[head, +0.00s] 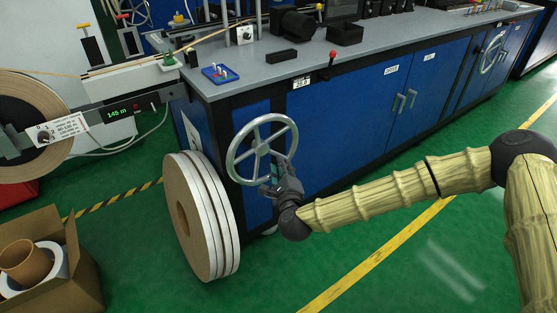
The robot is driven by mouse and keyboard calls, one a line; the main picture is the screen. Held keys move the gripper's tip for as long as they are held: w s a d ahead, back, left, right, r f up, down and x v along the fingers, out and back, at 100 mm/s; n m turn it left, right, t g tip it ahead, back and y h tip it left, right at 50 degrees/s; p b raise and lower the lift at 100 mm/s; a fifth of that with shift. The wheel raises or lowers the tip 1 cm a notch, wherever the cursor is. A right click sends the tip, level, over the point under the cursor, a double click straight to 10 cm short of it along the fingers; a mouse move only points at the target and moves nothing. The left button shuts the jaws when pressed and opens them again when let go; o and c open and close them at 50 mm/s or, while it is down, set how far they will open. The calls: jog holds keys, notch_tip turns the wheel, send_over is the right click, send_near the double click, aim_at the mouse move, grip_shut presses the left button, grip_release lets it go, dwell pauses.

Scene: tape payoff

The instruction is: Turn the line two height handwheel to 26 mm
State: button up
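A silver spoked handwheel (262,148) stands at the near left end of the blue bench, in front of its side. My gripper (268,188) is at the lower right part of its rim and overlaps it in the picture. I cannot tell whether the fingers are closed around the rim. A small white plate with dark digits (301,82) is on the bench edge above the wheel; it seems to read about 25, but it is too small to be sure. A second handwheel (492,52) is farther right along the bench front. No line number is legible on either wheel.
Large white-edged rolls (205,215) stand on the floor left of my gripper. A cardboard box (55,275) is at the lower left. A reel machine with a 145 m display (118,113) is at the left. The green floor (400,260) in front of the bench is clear.

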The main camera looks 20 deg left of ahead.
jog(key=shift+v, duration=2.35)
jog(key=s+d+f+n+g+h, duration=0.1)
jog(key=s+d+f+n+g, duration=0.5)
jog(key=s+f, duration=0.5)
jog(key=s+d+f+n+g, duration=0.3)
jog(key=s+d+f+n, duration=0.45)
jog(key=f, duration=0.55)
jog(key=s+d+f+n+g+h, duration=0.2)
jog(key=s+d+f, duration=0.1)
jog(key=s+d, duration=0.4)
jog(key=s+d+f+n+g+h, duration=0.2)
jog(key=s+d, duration=0.2)
jog(key=d, duration=0.4)
jog(key=s+d+r+n+g+h+p, duration=0.1)
jog(key=s+d, duration=0.3)
jog(key=d, duration=0.2)
jog(key=s+d+r+n+g+h, duration=0.1)
jog(key=s+d+n, duration=0.1)
jog(key=s+d, duration=0.35)
notch_tip(320, 180, up, 21)
jog(key=w+p, duration=0.1)
jog(key=p, duration=2.1)
jog(key=shift+w+d, duration=0.4)
jog(key=shift+d, duration=0.1)
jog(key=shift+r+m, duration=0.15)
jog(key=shift+m, duration=0.1)
